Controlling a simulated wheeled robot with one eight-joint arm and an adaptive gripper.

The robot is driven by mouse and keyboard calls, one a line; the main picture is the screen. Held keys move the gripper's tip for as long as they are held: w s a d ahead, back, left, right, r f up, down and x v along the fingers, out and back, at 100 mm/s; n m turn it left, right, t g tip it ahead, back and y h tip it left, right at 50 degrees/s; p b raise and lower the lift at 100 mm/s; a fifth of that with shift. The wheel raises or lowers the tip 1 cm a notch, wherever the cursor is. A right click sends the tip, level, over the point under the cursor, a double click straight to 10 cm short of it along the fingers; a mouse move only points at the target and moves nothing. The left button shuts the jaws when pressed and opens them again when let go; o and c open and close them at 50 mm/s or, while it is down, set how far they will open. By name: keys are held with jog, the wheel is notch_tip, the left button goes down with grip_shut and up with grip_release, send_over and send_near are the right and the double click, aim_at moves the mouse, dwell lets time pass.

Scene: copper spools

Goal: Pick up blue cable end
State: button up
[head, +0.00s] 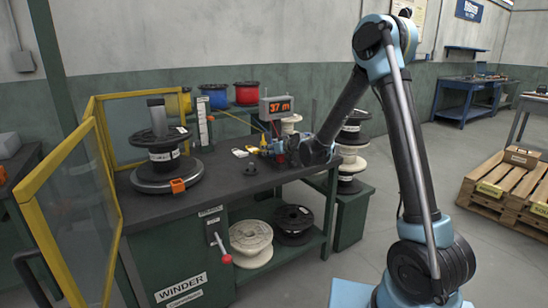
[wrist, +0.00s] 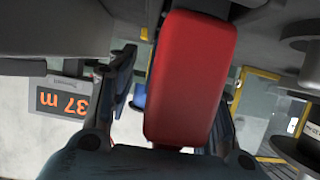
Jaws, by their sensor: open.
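My gripper (head: 283,148) is low over the far right part of the dark workbench, beside the small gear below the length display. In the wrist view its two dark fingers stand apart, and it is open (wrist: 178,80). A large red block (wrist: 190,75) fills the view between the fingers; I cannot tell whether they touch it. I cannot make out the blue cable end in either view. The blue spool (head: 215,96) stands at the back of the bench.
A display reading 37 m (head: 278,107) stands close to my gripper. A red spool (head: 247,93) and a yellow spool (head: 177,104) are behind. A black spool (head: 161,150) stands on the winder at left, beside a yellow-framed guard (head: 75,190). The bench's front middle is mostly clear.

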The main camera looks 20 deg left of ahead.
grip_shut()
jog(key=shift+r, duration=0.15)
